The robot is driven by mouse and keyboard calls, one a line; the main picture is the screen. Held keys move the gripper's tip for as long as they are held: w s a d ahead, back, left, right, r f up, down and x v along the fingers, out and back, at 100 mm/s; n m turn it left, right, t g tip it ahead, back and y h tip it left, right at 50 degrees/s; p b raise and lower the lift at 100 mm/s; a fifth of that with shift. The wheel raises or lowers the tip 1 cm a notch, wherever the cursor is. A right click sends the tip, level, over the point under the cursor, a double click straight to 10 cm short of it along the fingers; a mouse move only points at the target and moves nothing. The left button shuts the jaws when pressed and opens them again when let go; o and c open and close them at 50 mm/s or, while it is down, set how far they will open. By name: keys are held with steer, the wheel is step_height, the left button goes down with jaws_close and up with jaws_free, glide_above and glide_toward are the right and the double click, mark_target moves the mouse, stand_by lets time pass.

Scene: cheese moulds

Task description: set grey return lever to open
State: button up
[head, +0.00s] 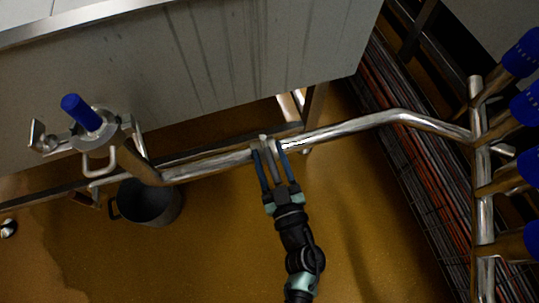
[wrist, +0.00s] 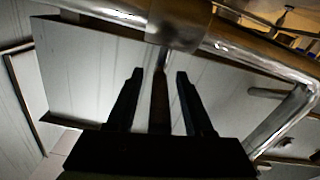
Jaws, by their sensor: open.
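The grey return lever (head: 271,165) is a slim bar that sticks out from a valve body on the steel pipe (head: 215,165) towards my arm. My gripper (head: 268,149) is at the pipe with its two fingers apart, one on each side of the lever. In the wrist view the lever (wrist: 160,100) runs between the open fingers of my gripper (wrist: 160,71) up to the shiny valve body (wrist: 180,22). Small gaps show between the lever and the fingers. The lever's near end is hidden behind the gripper body in the wrist view.
A large steel vat (head: 210,60) stands behind the pipe. A blue-topped valve (head: 82,113) is at the left, with a grey bucket (head: 148,203) below. A pipe manifold (head: 482,205) with several blue handles and a cable tray (head: 415,165) are at the right. The brown floor (head: 215,250) in front is clear.

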jaws_close()
stand_by(1.4)
